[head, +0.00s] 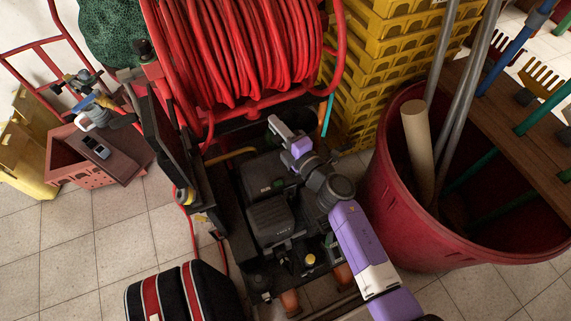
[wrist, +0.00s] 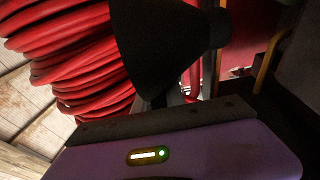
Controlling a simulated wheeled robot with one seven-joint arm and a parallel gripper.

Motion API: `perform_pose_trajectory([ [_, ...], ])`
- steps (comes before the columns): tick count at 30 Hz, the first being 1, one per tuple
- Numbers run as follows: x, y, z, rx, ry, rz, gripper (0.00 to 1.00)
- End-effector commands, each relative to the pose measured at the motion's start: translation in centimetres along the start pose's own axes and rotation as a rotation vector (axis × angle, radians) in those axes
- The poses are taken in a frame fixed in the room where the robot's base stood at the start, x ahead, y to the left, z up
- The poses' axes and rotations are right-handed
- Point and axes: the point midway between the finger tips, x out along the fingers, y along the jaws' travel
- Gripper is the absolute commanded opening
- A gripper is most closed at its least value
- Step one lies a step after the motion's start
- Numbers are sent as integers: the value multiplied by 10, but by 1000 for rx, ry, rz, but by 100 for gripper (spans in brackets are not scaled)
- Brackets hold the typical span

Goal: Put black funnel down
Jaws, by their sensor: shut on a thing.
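The black funnel (wrist: 165,45) fills the upper middle of the wrist view, dark and close to the camera. My gripper shows in the head view (head: 285,132) above the black machine, in front of the red hose reel. It is shut on the funnel; the exact contact is too dark to make out. In the head view I cannot pick out the funnel against the dark machine and reel frame. I cannot tell whether the funnel touches anything below it.
The red hose reel (head: 240,55) stands just beyond my gripper. The black machine (head: 270,218) lies beneath. Yellow stacked crates (head: 345,95) and a red tub (head: 385,190) with poles stand to the right. A reddish crate (head: 75,172) is at left. Tiled floor shows at lower left.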

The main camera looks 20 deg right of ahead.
Motion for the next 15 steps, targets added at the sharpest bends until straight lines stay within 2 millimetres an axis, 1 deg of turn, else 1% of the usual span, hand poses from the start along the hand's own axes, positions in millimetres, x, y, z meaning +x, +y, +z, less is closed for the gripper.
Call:
perform_pose_trajectory([
  [1,0,-21,1,1,-1,-1,0],
  [12,-1,-104,0,1,-1,-1,0],
  [15,0,-122,0,0,0,0,0],
])
